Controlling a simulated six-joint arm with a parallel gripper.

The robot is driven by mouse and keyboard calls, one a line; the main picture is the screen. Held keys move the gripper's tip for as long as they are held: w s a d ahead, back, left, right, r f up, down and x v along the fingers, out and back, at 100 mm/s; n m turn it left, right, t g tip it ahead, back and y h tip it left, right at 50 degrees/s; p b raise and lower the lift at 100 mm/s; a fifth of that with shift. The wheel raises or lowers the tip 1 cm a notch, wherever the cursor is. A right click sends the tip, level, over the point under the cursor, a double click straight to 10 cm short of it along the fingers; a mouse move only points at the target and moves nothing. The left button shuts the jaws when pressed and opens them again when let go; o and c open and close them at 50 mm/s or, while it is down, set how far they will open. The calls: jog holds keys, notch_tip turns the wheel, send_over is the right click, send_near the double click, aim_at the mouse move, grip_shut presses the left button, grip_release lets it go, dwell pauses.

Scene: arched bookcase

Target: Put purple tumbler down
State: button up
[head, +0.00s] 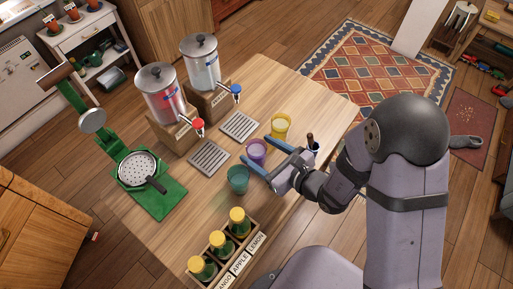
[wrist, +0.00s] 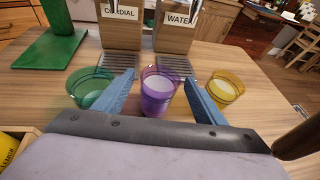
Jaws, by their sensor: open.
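The purple tumbler (head: 257,149) stands upright on the wooden table, between a green tumbler (head: 237,178) and a yellow tumbler (head: 281,125). In the wrist view the purple tumbler (wrist: 158,92) stands between the spread blue fingers of my gripper (wrist: 160,88), with a visible gap on each side. It holds something pale. My gripper (head: 254,157) is open and low over the table in the head view. The green tumbler (wrist: 92,88) is just outside the left finger and the yellow tumbler (wrist: 225,86) just outside the right finger.
Two dispensers, one with a red tap (head: 198,124) and one with a blue tap (head: 236,89), stand behind, with drip trays (head: 209,158) in front. A bottle crate (head: 255,241) is at the near edge. A green press (head: 150,190) stands left. Bare table lies between press and crate.

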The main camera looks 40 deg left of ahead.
jog(key=p+v, duration=0.7)
jog(key=v, duration=0.3)
jog(key=shift+p, duration=0.35)
